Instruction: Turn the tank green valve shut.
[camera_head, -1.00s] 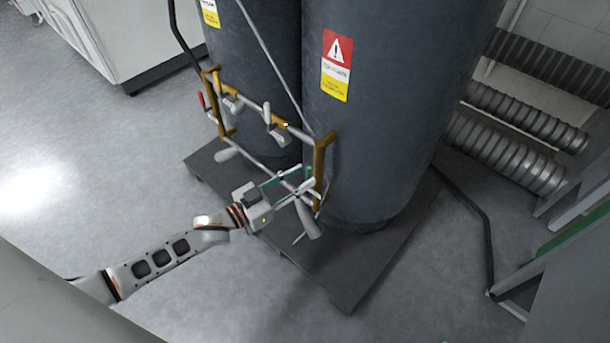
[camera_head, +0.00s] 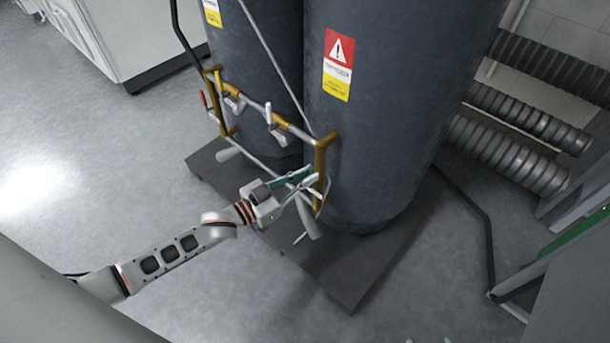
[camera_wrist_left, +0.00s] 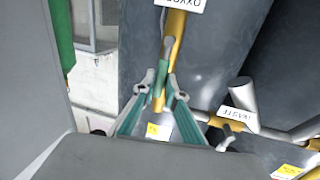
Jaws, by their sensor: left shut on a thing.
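Two dark grey tanks (camera_head: 385,130) stand behind a frame of brass and grey pipes with several small valves (camera_head: 278,134). My left gripper (camera_head: 310,180) is at the right brass upright (camera_head: 321,165) of this frame. A grey handle (camera_head: 308,220) hangs just below the gripper.
The tanks stand on a dark low platform (camera_head: 335,285). Ribbed grey ducts (camera_head: 510,155) run at the right. A white cabinet (camera_head: 140,35) stands at the back left. The floor at the left (camera_head: 80,170) is clear.

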